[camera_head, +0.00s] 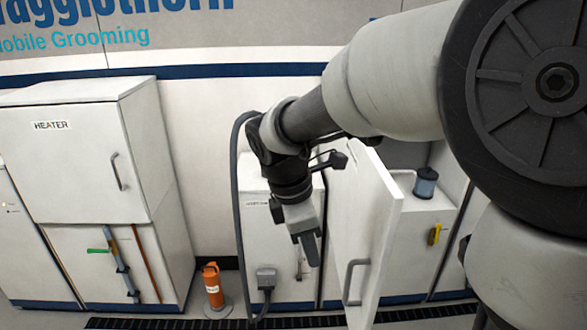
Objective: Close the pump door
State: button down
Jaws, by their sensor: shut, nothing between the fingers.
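A white door (378,215) stands swung open at the centre right, seen nearly edge-on. I take it to be the pump door, but no label shows on it. A grey bar handle (353,281) sits on its left-facing side, low down. The cabinet behind it is partly hidden by the door and my arm. My gripper (313,258) points downward to the left of the door, with its fingers shut and empty. It appears apart from the door and higher than the handle; the exact depth gap is hard to tell.
A cabinet marked HEATER (62,165) stands at the left. An orange bottle (212,285) stands on the floor. A narrow white cabinet (282,280) is behind my gripper. A dark blue canister (426,183) sits on the cabinet right of the door. A floor grate (150,323) runs along the front.

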jog(key=d+f+b, duration=0.1)
jog(key=d+f, duration=0.2)
jog(key=f, duration=0.2)
jog(key=w+d+f+b, duration=0.1)
jog(key=d+f, duration=0.2)
jog(key=f, duration=0.2)
jog(key=shift+w+f+n, duration=0.15)
jog(key=shift+f+n, duration=0.15)
jog(key=shift+n, duration=0.1)
